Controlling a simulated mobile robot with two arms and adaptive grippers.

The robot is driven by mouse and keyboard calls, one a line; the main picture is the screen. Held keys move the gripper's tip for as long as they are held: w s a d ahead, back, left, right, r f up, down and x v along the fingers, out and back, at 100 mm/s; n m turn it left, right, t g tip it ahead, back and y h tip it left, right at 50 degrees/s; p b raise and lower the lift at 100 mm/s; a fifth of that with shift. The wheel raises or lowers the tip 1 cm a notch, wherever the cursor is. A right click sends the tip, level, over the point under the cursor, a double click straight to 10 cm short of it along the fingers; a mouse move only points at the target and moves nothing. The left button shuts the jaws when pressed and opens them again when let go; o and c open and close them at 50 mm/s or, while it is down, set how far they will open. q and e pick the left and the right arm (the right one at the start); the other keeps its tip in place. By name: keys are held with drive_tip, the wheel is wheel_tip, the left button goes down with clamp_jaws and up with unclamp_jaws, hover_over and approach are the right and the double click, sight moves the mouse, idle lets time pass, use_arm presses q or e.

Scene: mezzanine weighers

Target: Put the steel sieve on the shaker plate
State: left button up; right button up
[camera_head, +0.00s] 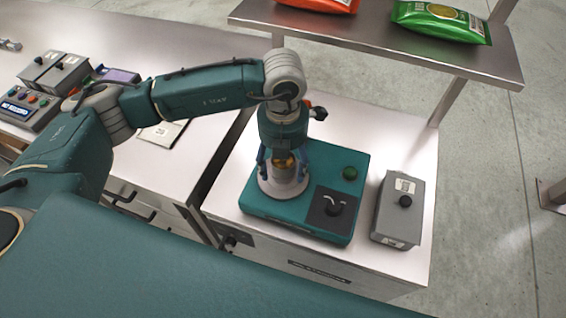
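The shaker is a teal machine (318,166) on the white bench top, with a black dial panel and a green knob. Its pale round shaker plate (266,187) is at the machine's left end. The steel sieve (285,180), a small grey cylinder with something orange-yellow at its top, is upright at the plate. It looks to be standing on it, but the contact is partly hidden. My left gripper (283,165) points down over the sieve, with its bluish fingers on either side of it. I cannot tell whether they touch it. My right gripper is not in view.
A grey box with a black knob (398,208) stands right of the shaker. A steel shelf (380,42) above the back carries a green bag (440,20) and a red-orange bag (322,3). A control box (27,108) and grey units sit on the left bench.

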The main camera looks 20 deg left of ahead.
use_arm(q)
drive_tip(key=shift+r, duration=0.25)
drive_tip(key=shift+w+r, duration=0.1)
drive_tip(key=shift+r, duration=0.15)
wheel_tip(320, 180, up, 11)
drive_tip(key=b, duration=0.4)
drive_tip(key=shift+f, duration=0.2)
drive_tip(key=shift+r, duration=0.35)
